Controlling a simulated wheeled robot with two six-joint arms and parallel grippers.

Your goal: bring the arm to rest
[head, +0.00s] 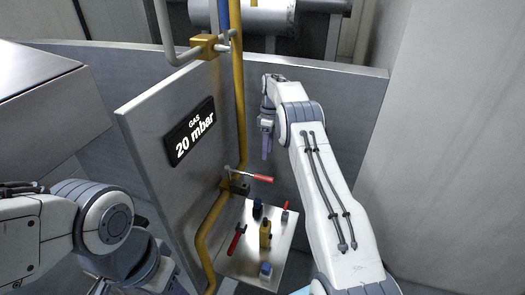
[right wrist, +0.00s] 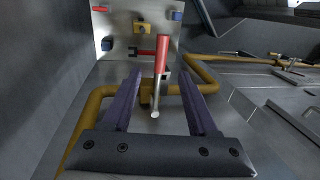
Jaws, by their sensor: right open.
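My right arm reaches up on the right of the head view. Its gripper (head: 266,143) points down, above and close to the red-handled lever (head: 262,179) on the yellow gas pipe (head: 240,100). In the right wrist view the gripper (right wrist: 160,76) is open, with its two purple fingers apart. The red handle (right wrist: 161,54) and its metal shaft show between and beyond them; nothing is gripped. Whether a finger touches the lever cannot be told. My left arm (head: 95,222) is folded at the lower left; its fingers do not show.
A metal plate (head: 280,240) carries several small coloured parts below the lever. A grey panel (head: 150,125) with a "GAS 20 mbar" sign (head: 190,132) stands left of the pipe. A grey wall (head: 345,90) is close behind my right arm, and another wall (head: 440,130) stands right.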

